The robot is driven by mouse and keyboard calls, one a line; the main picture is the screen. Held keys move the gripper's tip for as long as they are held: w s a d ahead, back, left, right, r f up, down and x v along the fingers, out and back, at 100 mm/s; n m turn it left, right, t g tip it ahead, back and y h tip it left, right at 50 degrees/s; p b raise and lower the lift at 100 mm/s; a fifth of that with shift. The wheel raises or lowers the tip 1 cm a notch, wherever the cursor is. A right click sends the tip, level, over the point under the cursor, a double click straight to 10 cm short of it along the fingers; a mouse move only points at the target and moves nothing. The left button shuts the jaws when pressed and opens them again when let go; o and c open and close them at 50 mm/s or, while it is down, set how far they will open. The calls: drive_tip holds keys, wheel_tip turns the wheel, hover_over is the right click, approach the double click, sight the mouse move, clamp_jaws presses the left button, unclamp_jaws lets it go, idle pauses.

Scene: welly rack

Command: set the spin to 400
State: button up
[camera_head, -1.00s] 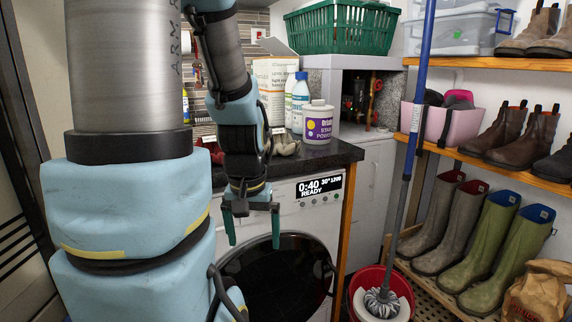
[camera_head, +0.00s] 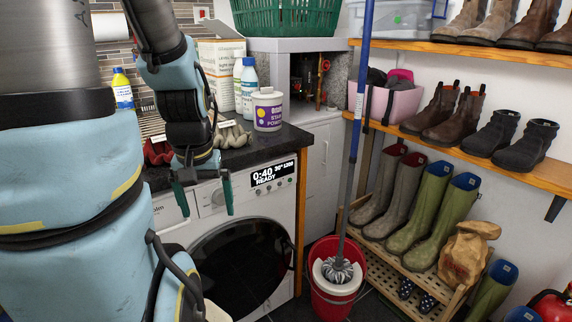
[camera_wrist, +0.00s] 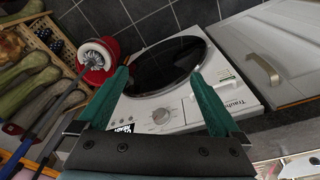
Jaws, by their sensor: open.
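The white washing machine (camera_head: 210,226) stands under the dark worktop. Its display (camera_head: 272,175) reads 0:40, 30° 1200 and READY, with a row of small round buttons (camera_head: 273,191) just below it. A round dial (camera_head: 218,197) sits left of the display, partly behind my gripper. My gripper (camera_head: 204,200) is open and empty in front of the panel, with its green fingers pointing down. In the wrist view the fingers (camera_wrist: 165,100) are spread over the machine front, with the dial (camera_wrist: 161,116) between them and the display (camera_wrist: 123,128) partly hidden by the left finger.
A red mop bucket (camera_head: 334,292) with a blue-handled mop stands right of the machine. A boot rack (camera_head: 400,262) lines the right wall. Bottles and a tub (camera_head: 267,110) stand on the worktop (camera_head: 237,155). A grey cupboard door (camera_wrist: 270,55) adjoins the machine in the wrist view.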

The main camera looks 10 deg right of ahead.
idle(0.4)
clamp_jaws()
idle(0.7)
idle(0.8)
